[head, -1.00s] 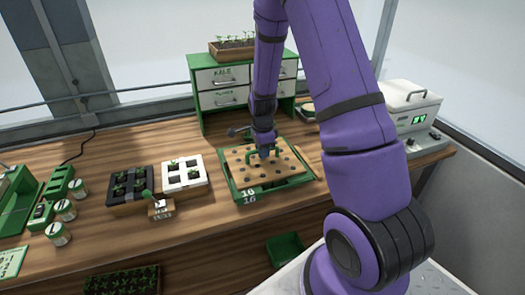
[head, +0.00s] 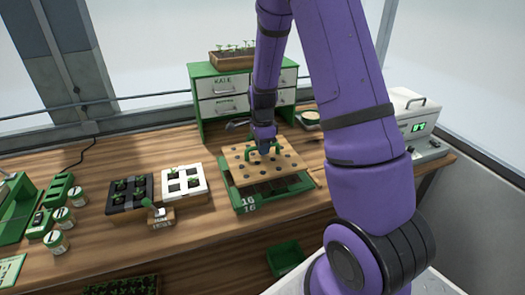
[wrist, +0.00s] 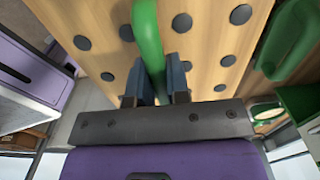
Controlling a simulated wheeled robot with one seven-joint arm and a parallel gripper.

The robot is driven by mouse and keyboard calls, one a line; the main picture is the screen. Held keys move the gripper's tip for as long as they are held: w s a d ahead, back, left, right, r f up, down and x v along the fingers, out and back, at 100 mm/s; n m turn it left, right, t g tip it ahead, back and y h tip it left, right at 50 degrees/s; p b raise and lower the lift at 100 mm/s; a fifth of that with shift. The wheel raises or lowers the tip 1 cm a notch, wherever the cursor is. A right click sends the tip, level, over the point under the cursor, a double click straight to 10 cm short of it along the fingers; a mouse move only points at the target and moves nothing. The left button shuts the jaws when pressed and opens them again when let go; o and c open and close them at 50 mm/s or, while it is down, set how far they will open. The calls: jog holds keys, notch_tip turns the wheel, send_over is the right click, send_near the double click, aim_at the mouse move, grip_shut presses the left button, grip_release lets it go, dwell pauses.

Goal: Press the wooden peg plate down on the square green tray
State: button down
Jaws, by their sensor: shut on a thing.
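The wooden peg plate (head: 238,164) is held level or nearly so above the square green tray (head: 246,205), with a gap between them. Dark peg ends dot its top. Dark soil cells show in the tray under the plate's near edge; the plate hides the rest. My gripper (head: 265,148) is shut on the plate's green handle. The wrist view shows the plate (wrist: 208,70), the green handle (wrist: 147,35) and my gripper's two fingers (wrist: 162,85) on either side of the handle.
A black cell tray (head: 128,207) and a white one (head: 184,182) with seedlings stand left of the green tray. A green cabinet (head: 196,96) with white drawers stands behind. A white machine with a green display (head: 417,127) is at right. Bare wood lies in front.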

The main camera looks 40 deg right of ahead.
jog(key=shift+r, duration=2.05)
jog(key=shift+s, duration=0.1)
